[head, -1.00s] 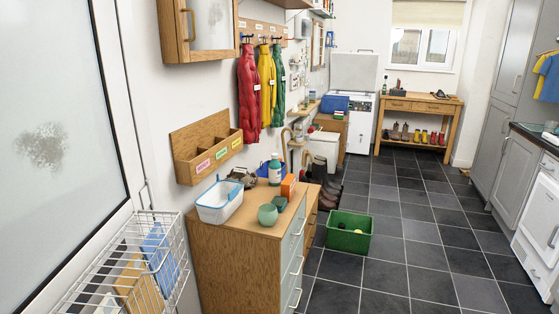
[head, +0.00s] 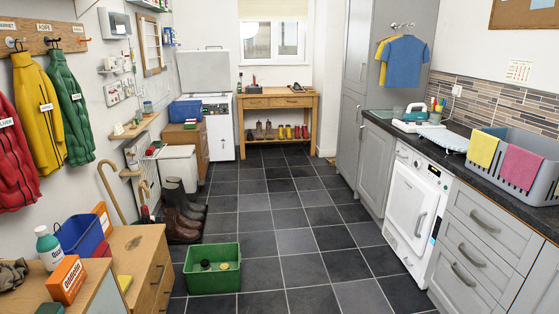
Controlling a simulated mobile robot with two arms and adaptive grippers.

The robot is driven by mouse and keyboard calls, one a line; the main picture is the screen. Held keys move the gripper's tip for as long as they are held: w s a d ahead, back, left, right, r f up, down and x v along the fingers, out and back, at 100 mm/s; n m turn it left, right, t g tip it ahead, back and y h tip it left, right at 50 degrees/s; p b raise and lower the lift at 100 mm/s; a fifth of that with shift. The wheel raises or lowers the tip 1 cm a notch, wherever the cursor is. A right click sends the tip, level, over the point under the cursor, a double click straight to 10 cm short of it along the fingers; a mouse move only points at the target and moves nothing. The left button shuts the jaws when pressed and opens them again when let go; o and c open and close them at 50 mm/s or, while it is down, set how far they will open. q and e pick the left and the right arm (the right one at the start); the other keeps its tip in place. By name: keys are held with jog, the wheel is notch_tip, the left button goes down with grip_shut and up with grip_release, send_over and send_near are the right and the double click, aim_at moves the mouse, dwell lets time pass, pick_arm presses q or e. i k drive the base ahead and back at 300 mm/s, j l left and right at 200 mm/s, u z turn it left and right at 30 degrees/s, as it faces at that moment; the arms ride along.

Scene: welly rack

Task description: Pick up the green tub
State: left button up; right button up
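The green tub (head: 213,281) is an open rectangular box standing on the dark tiled floor, in the lower left-centre of the head view. Neither of my grippers is in the head view, so nothing is seen touching the tub.
A wooden chest (head: 138,262) with bottles and boxes stands left of the tub. Dark boots (head: 184,212) and a walking stick are just behind it. A grey counter with a white machine (head: 415,208) lines the right side. The tiled floor (head: 300,240) between is clear.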

aim_at(189, 125)
jog(key=i+z, duration=0.1)
jog(key=i, duration=0.6)
jog(key=i+j, duration=0.1)
jog(key=i, duration=0.6)
jog(key=i+j+z, duration=0.15)
jog(key=i, duration=0.55)
jog(key=i+l, duration=0.15)
jog(key=i, duration=0.5)
jog(key=i+l, duration=0.15)
jog(key=i, duration=0.5)
jog(key=i+l, duration=0.15)
jog(key=i, duration=0.5)
jog(key=i+j+u, duration=0.3)
jog(key=i, duration=0.3)
jog(key=i+u, duration=0.3)
jog(key=i, duration=0.3)
jog(key=i+l+u, duration=0.3)
jog(key=i, duration=0.35)
jog(key=i+l+u, duration=0.15)
jog(key=i+u, duration=0.2)
jog(key=i, duration=0.25)
jog(key=i+l+u, duration=0.1)
jog(key=i+u, duration=0.2)
jog(key=i, duration=1.25)
